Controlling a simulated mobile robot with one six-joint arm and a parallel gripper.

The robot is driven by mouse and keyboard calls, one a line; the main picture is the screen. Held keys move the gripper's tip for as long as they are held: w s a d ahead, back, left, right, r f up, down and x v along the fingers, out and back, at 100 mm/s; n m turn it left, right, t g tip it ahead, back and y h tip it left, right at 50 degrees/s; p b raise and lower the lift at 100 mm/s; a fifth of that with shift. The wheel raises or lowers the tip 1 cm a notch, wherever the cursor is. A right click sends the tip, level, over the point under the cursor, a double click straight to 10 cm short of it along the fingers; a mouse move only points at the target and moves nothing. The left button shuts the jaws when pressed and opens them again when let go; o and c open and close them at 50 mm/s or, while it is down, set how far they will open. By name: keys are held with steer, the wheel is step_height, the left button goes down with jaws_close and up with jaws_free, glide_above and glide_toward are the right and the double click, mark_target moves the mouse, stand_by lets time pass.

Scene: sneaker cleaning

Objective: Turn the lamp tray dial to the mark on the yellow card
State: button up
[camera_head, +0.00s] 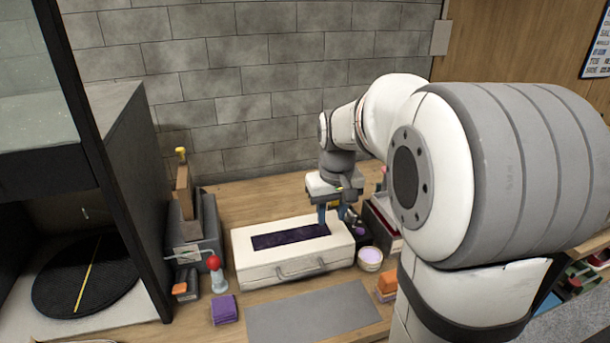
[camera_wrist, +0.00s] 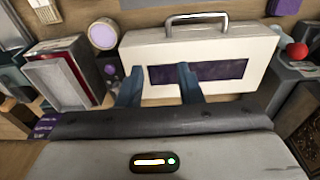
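The white case with a handle and a dark purple window, which looks like the lamp tray (camera_head: 260,273), lies on the wooden table. It also shows in the wrist view (camera_wrist: 225,45). My gripper (camera_head: 332,214) is over the case's back right part in the head view. In the wrist view my gripper's (camera_wrist: 159,80) two blue fingers are apart with nothing between them, in front of the window. I cannot make out a dial for certain. A small purple knob (camera_wrist: 110,69) shows on a dark object beside the case. I cannot make out the yellow card clearly.
A round tin (camera_head: 370,256) stands right of the case. A red-and-white box (camera_wrist: 60,80) is beside it. A red-topped bottle (camera_head: 217,272) and purple pads (camera_head: 225,309) are at the left. A grey mat (camera_head: 310,313) lies bare in front.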

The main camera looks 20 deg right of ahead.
steer(key=w+d+f+p, duration=0.2)
steer(key=w+d, duration=0.5)
steer(key=w, duration=0.4)
steer(key=g+p, duration=0.1)
glide_toward(350, 212)
steer(key=shift+s+a+f, duration=0.1)
steer(key=shift+f, duration=0.05)
steer(key=shift+w+f, duration=0.2)
steer(key=shift+f, duration=0.05)
steer(key=shift+d+f, duration=0.25)
steer(key=shift+f, duration=0.15)
step_height(350, 212, down, 7)
steer(key=shift+f+p, duration=0.1)
steer(key=shift+p, duration=0.65)
